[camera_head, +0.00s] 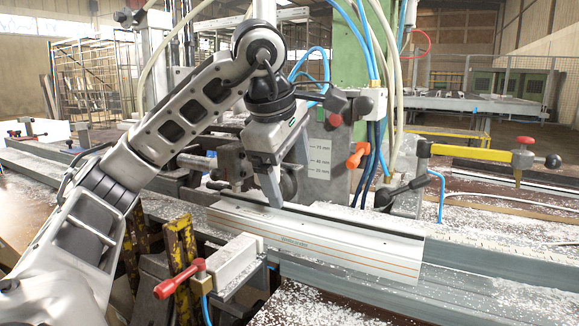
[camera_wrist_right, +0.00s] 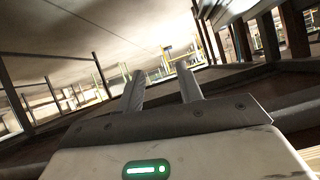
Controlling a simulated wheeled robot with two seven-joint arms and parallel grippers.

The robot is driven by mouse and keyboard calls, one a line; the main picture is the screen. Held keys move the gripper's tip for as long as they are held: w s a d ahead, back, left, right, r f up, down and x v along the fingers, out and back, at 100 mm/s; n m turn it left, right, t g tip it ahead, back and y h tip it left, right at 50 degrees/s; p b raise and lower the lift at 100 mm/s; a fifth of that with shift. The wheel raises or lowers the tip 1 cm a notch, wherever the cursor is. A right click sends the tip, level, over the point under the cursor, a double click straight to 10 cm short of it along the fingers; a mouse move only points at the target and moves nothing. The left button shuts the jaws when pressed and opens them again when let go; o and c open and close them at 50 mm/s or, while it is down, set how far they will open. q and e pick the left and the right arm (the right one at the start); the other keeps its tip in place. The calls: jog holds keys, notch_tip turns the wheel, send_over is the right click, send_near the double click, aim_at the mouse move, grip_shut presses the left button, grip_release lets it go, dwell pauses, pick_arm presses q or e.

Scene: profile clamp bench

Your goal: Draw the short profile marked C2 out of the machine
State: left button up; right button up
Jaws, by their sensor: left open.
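No C2 mark is legible in either view, so I cannot tell which piece is the short profile C2. A white bar with orange lines (camera_head: 318,240) lies along the front of the machine bed. My left gripper (camera_head: 272,198) points down at the back edge of this bar, near its left half. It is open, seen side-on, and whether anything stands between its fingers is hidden. My right gripper shows only in the right wrist view (camera_wrist_right: 160,84). Its two fingers are apart with nothing between them.
A clamp with a red handle (camera_head: 180,278) stands in front of the bar. A yellow clamp arm (camera_head: 470,152) reaches out at the right. A green column (camera_head: 350,60) with blue hoses rises behind my left gripper. White chips (camera_head: 320,305) cover the front ledge.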

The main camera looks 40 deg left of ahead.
aim_at(303, 224)
pick_arm(q)
jog(key=b+x, duration=0.2)
jog(key=x, duration=0.7)
jog(key=shift+w+f, duration=0.15)
jog(key=shift+f, duration=0.15)
jog(key=shift+x, duration=0.8)
pick_arm(e)
notch_tip(303, 224, down, 6)
jog(key=w+a+g, duration=0.1)
jog(key=shift+a+y, duration=0.25)
jog(key=shift+y, duration=0.05)
jog(key=shift+w+r, duration=0.1)
